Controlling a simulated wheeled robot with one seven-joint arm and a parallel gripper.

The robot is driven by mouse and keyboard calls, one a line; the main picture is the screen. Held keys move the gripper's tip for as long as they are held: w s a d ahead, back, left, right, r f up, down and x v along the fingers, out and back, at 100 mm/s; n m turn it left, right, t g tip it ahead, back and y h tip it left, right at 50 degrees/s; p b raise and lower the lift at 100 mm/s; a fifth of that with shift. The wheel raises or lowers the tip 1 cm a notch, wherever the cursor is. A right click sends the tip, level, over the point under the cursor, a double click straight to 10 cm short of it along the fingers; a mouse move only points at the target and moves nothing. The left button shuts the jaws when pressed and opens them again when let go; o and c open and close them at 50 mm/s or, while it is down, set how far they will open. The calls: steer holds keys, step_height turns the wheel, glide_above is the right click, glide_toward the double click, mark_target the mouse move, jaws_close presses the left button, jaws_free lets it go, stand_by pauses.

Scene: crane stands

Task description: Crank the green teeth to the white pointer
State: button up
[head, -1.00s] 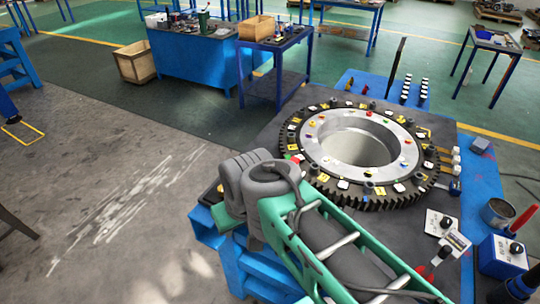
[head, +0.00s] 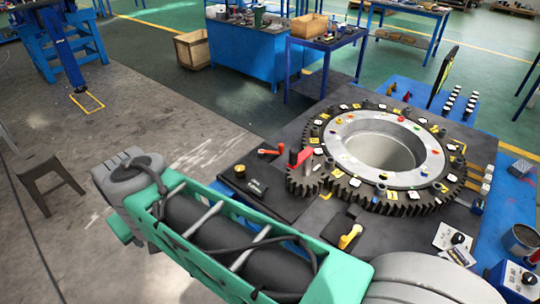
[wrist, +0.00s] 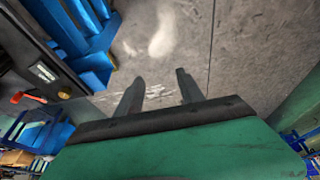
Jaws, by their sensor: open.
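A large dark toothed ring (head: 405,208) with a silver inner ring (head: 350,125) lies on the bench in the head view. It carries white, yellow and a few red and green markers. I cannot tell which teeth are green or which white piece is the pointer. A red handle also shows in the wrist view (wrist: 28,97). My gripper (wrist: 160,82) is open and empty, over grey floor.
Open floor (head: 90,140) lies left.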

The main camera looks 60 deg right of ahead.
steer(key=w+d+r+m+h+b, duration=0.15)
steer(key=d+m, duration=0.25)
steer(key=d, duration=0.5)
steer(key=m+g+h+b, duration=0.25)
steer(key=m+g, duration=0.25)
steer(key=m, duration=1.1)
glide_toward(292, 151)
steer(key=shift+y, duration=0.4)
steer(key=x, duration=0.4)
steer(key=shift+w+d+f, duration=0.2)
steer(key=shift+d, duration=0.2)
steer(key=shift+s+d+f, duration=0.2)
steer(key=shift+f, duration=0.05)
steer(key=b+x, duration=0.2)
steer(key=x, duration=0.4)
steer(key=shift+s+d+f, duration=0.1)
steer(key=shift+f, duration=0.2)
steer(key=shift+c, duration=0.6)
jaws_close()
